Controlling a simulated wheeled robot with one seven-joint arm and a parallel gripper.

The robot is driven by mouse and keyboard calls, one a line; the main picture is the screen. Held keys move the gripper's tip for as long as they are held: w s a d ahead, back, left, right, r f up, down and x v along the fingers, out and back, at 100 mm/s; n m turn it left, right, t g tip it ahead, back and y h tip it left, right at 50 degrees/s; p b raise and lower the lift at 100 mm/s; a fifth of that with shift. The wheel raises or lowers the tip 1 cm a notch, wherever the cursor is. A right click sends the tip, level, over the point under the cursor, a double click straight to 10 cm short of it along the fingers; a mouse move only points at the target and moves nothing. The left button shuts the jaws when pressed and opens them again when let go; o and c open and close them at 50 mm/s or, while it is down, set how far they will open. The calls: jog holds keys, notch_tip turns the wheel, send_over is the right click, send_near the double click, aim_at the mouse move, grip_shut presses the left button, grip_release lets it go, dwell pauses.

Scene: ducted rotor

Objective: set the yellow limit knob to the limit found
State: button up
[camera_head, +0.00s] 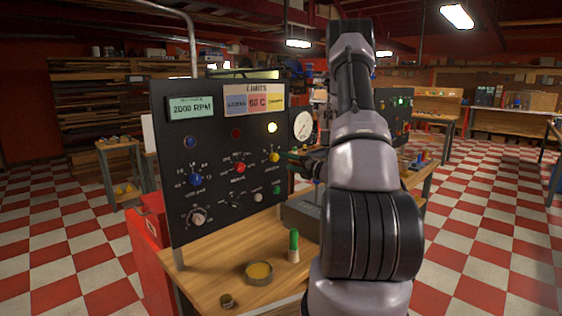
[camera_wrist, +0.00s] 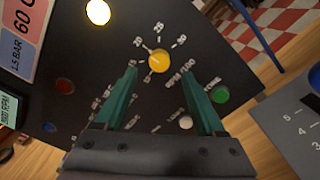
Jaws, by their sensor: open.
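The yellow limit knob (camera_head: 274,157) sits at the right side of the black upright panel (camera_head: 215,145). In the head view my arm and dark gripper reach the panel from the right. A limits placard (camera_head: 252,99) tops the panel; its red field reads 60 C.
A red knob (camera_head: 240,168), blue knob (camera_head: 195,180), white button (camera_head: 258,197) and green button (camera_head: 276,189) are nearby. A lit yellow lamp (camera_head: 272,127) is above. The display (camera_head: 191,108) reads 2000 RPM. A round gauge (camera_head: 303,127) stands right. A green-topped cylinder (camera_head: 294,245) stands on the bench.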

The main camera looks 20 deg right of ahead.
jog(key=v, duration=0.5)
jog(key=shift+s, duration=0.1)
dwell(0.3)
